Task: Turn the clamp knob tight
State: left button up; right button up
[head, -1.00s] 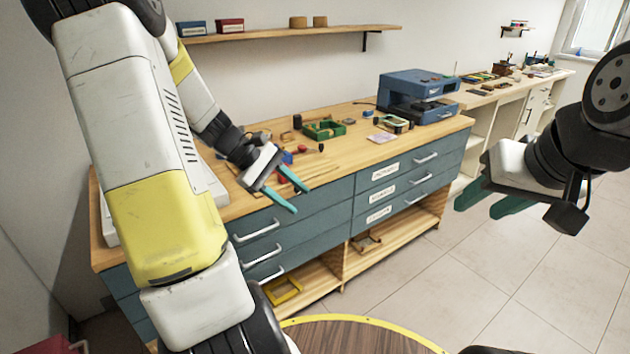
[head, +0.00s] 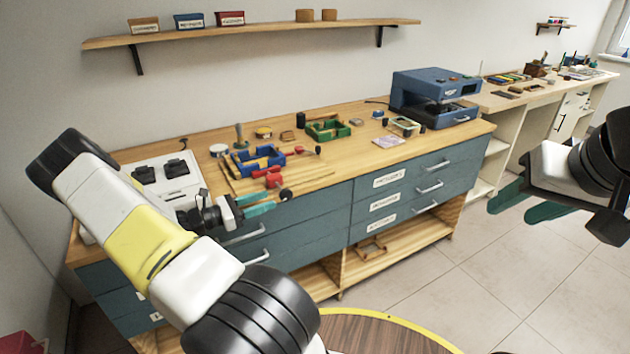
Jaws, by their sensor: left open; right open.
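A blue clamp-like block (head: 240,164) sits on the left part of the wooden bench. Red pieces (head: 270,175) lie in front of it, with a small dark round knob (head: 285,195) at the bench's front edge. I cannot tell which is the clamp knob. My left gripper (head: 265,202) is open and empty at the front edge, its teal fingertips just left of the nearer knob and seemingly apart from it. My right gripper (head: 512,212) is open and empty over the floor, right of the bench.
The wooden bench (head: 345,165) also holds a green tray (head: 328,128), a blue machine (head: 430,95) and a white case (head: 165,180) at left. Drawers with handles (head: 428,188) face me. A shelf (head: 250,33) hangs above. Open floor (head: 480,290) lies at right.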

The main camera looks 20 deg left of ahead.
aim_at(280, 196)
pick_arm(q)
jog(key=x, duration=0.7)
jog(key=shift+w+d, duration=0.2)
jog(key=shift+d, duration=0.05)
grip_shut()
